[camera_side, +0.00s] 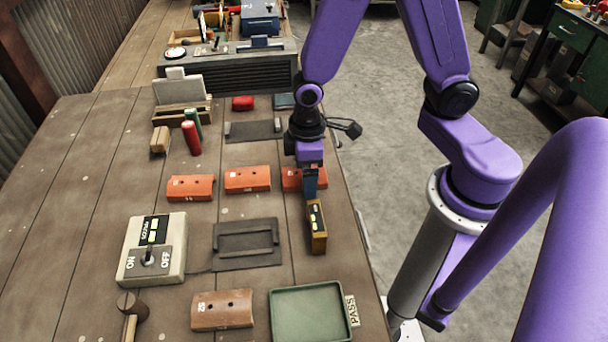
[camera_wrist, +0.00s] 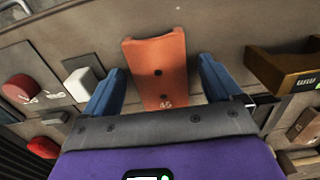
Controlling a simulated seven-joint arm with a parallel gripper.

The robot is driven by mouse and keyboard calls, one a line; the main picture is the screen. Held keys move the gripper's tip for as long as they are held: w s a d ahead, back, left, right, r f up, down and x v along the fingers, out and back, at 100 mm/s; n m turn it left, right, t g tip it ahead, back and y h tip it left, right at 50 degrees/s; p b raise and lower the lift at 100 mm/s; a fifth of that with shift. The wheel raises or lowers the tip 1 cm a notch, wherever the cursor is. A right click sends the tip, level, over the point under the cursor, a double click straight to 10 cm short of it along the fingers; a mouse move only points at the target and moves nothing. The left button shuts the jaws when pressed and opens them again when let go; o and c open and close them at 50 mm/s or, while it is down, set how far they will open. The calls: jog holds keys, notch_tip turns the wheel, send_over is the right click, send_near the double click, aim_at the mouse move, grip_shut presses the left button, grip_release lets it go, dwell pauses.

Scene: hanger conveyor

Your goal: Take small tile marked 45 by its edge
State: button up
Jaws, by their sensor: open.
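The small tile marked 45 (camera_wrist: 158,62) is orange, with two dark holes, and lies flat on the bench in the wrist view. Its number faces my gripper. In the side view an orange tile (camera_side: 288,181) shows under my gripper, partly hidden by it. My gripper (camera_wrist: 162,84) is open, with one blue finger on each side of the tile in the wrist view. In the side view my gripper (camera_side: 309,188) points down at that tile's right part. Whether the fingers touch it cannot be told.
Two more orange tiles (camera_side: 247,180) (camera_side: 190,188) lie to the left. A small wooden box (camera_side: 318,241) stands close in front of my gripper. A dark plate (camera_side: 232,260), a switch box (camera_side: 140,270), another tile (camera_side: 222,312) and a green tray (camera_side: 310,312) are nearer.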

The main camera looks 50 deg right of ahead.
jog(key=shift+c, duration=0.3)
jog(key=c, duration=1.1)
jog(key=shift+c, duration=0.2)
jog(key=shift+r, duration=0.2)
jog(key=shift+r, duration=0.45)
notch_tip(320, 180, up, 2)
jog(key=s+r, duration=0.2)
jog(key=s+d+r, duration=0.1)
jog(key=s+r, duration=0.1)
jog(key=r, duration=0.1)
jog(key=shift+s+d+r, duration=0.1)
jog(key=shift+d+r, duration=0.05)
jog(key=s+d+r, duration=0.3)
jog(key=s+r, duration=0.1)
jog(key=s, duration=0.5)
jog(key=shift+r, duration=0.25)
